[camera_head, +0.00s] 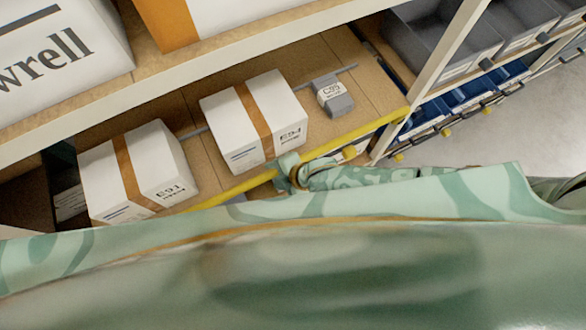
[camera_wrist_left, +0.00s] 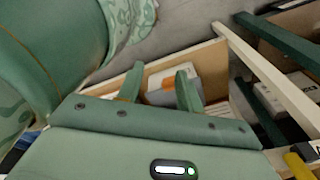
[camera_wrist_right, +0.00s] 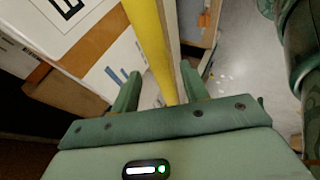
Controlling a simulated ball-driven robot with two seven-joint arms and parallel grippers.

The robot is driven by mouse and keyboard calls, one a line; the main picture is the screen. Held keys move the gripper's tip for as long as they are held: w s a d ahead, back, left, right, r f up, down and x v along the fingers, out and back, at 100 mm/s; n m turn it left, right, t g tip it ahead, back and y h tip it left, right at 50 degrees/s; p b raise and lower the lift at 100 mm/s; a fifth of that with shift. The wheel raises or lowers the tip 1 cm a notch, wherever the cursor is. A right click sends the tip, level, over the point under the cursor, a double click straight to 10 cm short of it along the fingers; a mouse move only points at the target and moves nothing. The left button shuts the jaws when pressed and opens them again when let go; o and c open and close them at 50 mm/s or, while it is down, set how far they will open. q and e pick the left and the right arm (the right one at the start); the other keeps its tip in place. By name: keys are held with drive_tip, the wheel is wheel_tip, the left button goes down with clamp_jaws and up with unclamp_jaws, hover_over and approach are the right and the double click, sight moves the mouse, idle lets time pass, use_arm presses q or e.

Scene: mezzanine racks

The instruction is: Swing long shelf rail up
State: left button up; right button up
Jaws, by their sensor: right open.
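The long yellow shelf rail (camera_head: 345,138) runs along the front edge of the middle shelf in the head view, low beside the boxes. My right gripper (camera_head: 287,168) is at the rail near its middle. In the right wrist view the rail (camera_wrist_right: 148,40) passes between the spread fingers of this gripper (camera_wrist_right: 160,88), which are not closed on it. My left gripper (camera_wrist_left: 158,85) shows only in the left wrist view. Its fingers are apart and empty, in front of a shelf with a white box. My own arm hides part of the rail's left portion in the head view.
White taped boxes (camera_head: 255,120) and (camera_head: 138,172) and a small grey box (camera_head: 333,95) sit on the shelf behind the rail. A pale upright post (camera_head: 440,60) stands at the rail's right end. Grey bins (camera_head: 440,45) lie beyond it. Open floor (camera_head: 500,130) is at right.

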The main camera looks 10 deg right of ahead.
drive_tip(key=p+v, duration=0.1)
drive_tip(key=v, duration=0.9)
drive_tip(key=shift+p, duration=0.4)
drive_tip(key=shift+w+f, duration=0.1)
